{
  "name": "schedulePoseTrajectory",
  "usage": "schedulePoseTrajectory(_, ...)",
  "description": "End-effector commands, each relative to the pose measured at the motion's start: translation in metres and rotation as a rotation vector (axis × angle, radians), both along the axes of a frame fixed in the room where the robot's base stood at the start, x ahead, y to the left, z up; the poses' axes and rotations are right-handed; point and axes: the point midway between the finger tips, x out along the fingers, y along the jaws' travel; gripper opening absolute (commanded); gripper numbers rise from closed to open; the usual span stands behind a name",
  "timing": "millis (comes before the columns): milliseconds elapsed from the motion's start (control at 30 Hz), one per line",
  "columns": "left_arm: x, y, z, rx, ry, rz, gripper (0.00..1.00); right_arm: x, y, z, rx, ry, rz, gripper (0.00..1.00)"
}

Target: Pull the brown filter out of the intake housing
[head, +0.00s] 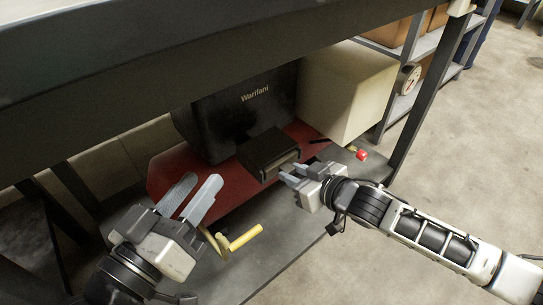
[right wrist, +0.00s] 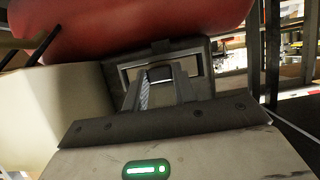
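The dark intake housing (head: 266,149) sits on the red base, its opening facing my right gripper. A brownish face, seemingly the filter (head: 286,160), shows in that opening; its depth inside is hidden. In the right wrist view the housing (right wrist: 203,82) frames a pale-edged slot with a dark piece (right wrist: 160,73) in its middle. My right gripper (head: 287,173) is at the opening, its fingers apart. In the wrist view its fingertips (right wrist: 160,82) lie on either side of the dark piece; contact cannot be told. My left gripper (head: 197,190) is open and empty, left of the housing.
A black "Warifani" unit (head: 235,108) stands behind the housing, with a cream box (head: 345,88) to its right. A yellow handle (head: 245,237) lies in front, near my left gripper. A red knob (head: 361,155) is at right. A dark beam (head: 190,55) crosses overhead.

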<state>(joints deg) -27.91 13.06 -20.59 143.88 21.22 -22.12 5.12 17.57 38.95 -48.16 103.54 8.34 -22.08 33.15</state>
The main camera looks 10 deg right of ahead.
Motion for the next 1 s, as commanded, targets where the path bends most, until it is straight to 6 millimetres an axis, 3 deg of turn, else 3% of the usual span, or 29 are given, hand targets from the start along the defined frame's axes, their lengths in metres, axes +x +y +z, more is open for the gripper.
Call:
schedulePoseTrajectory(567,0.000,0.001,-0.002,0.002,0.007,0.002,0.36,-0.001,0.000,0.001,0.002,-0.001,0.002,0.00)
schedulePoseTrajectory(1000,0.000,0.000,0.008,0.002,0.005,0.001,0.36,-0.014,-0.009,0.001,0.001,0.001,0.001,0.00)
